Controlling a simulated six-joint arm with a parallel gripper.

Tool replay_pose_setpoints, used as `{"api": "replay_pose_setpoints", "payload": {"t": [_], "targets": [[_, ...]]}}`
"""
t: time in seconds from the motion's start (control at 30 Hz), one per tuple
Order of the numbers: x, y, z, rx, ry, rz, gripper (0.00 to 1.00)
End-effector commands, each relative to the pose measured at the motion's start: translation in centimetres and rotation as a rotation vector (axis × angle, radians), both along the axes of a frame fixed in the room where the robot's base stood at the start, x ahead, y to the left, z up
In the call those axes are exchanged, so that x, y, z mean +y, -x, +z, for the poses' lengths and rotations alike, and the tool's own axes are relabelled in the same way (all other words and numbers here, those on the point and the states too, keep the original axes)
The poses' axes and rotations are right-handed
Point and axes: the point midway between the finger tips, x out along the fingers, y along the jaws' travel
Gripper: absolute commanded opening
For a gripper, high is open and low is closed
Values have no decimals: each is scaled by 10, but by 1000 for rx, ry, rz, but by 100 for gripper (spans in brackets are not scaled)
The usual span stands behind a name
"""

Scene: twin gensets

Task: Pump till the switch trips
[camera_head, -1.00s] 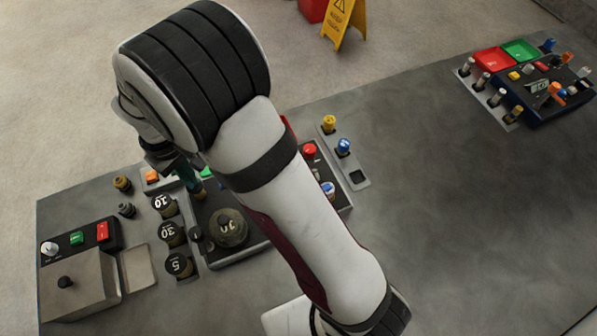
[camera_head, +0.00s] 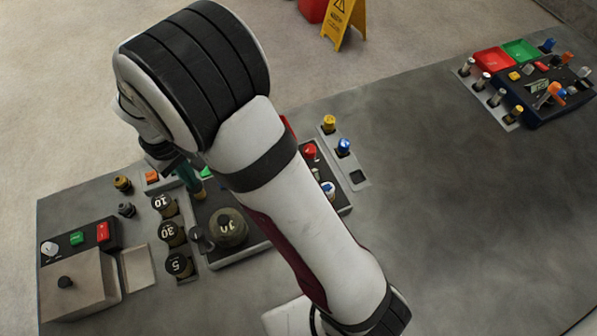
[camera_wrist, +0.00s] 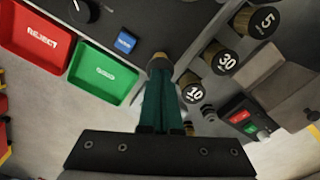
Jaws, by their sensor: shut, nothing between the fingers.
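My gripper (camera_head: 190,180) is over the left dark panel (camera_head: 240,254), its green fingers pointing down and pressed together with nothing between them. In the wrist view my gripper (camera_wrist: 159,98) has its fingertips at a brass-coloured knob (camera_wrist: 158,63); whether they touch it I cannot tell. The part by the fingertips is mostly hidden by my arm in the head view. A large round dark knob (camera_head: 229,227) stands on the same panel, with a smaller black knob (camera_head: 202,238) beside it. I cannot tell which part is the pump or the switch.
Weights marked 10 (camera_head: 162,204), 30 (camera_head: 171,234) and 5 (camera_head: 179,265) stand to the left. A grey box (camera_head: 78,288) is at the front left. Red REJECT (camera_wrist: 38,36) and green (camera_wrist: 103,74) trays show in the wrist view. The table's middle right is clear.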

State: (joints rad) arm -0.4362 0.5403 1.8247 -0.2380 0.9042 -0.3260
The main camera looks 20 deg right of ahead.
Motion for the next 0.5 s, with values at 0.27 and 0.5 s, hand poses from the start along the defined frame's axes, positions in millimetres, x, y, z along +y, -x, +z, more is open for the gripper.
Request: {"api": "replay_pose_setpoints", "payload": {"t": [0.27,0.5], "targets": [[0,1,-10,2,1,0,0],[0,1,-19,3,2,0,0]]}}
